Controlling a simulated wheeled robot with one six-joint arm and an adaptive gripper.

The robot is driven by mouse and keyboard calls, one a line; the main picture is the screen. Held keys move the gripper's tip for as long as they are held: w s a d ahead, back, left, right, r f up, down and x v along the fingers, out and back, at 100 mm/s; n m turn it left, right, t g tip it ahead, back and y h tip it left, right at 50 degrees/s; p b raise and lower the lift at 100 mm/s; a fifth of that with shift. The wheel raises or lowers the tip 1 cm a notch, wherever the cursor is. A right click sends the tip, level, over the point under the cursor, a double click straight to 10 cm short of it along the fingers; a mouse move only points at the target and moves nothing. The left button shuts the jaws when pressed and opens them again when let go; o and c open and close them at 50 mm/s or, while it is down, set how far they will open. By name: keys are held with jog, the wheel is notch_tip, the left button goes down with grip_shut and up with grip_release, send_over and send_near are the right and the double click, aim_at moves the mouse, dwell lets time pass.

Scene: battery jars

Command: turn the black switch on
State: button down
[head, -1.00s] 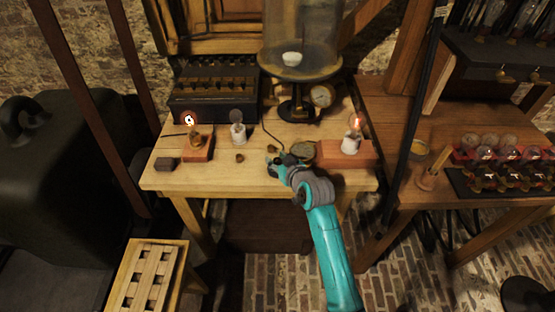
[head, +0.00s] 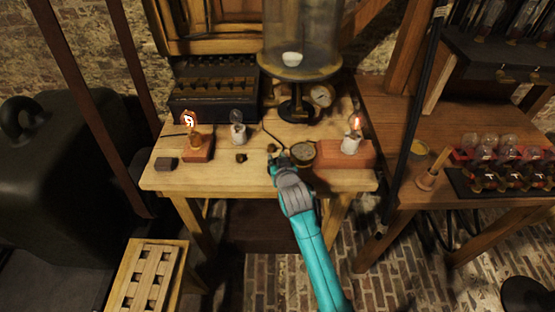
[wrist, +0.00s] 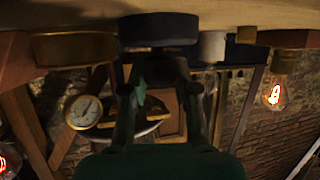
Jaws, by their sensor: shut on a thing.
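The black switch (wrist: 158,28) shows in the wrist view as a dark round base on the table top, which appears upside down there. My gripper (wrist: 157,82) has its fingers on either side of the part that projects from this base, and is shut on it. In the head view my gripper (head: 278,163) is low over the front middle of the wooden table (head: 225,180). It and the arm hide most of the switch there, so I cannot tell the switch's setting.
A brass round instrument (head: 302,151) stands close right of my gripper. Lit bulbs stand at left (head: 190,120) and right (head: 356,122); the middle bulb (head: 237,118) looks unlit. A glass bell jar (head: 300,45) and a black case (head: 213,108) stand behind.

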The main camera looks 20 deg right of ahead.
dwell(0.3)
jog(key=c, duration=0.9)
grip_release()
jog(key=shift+o, duration=0.2)
jog(key=shift+s, duration=0.1)
jog(key=v, duration=1.1)
jog(key=shift+s, duration=0.35)
jog(key=shift+s+a, duration=0.1)
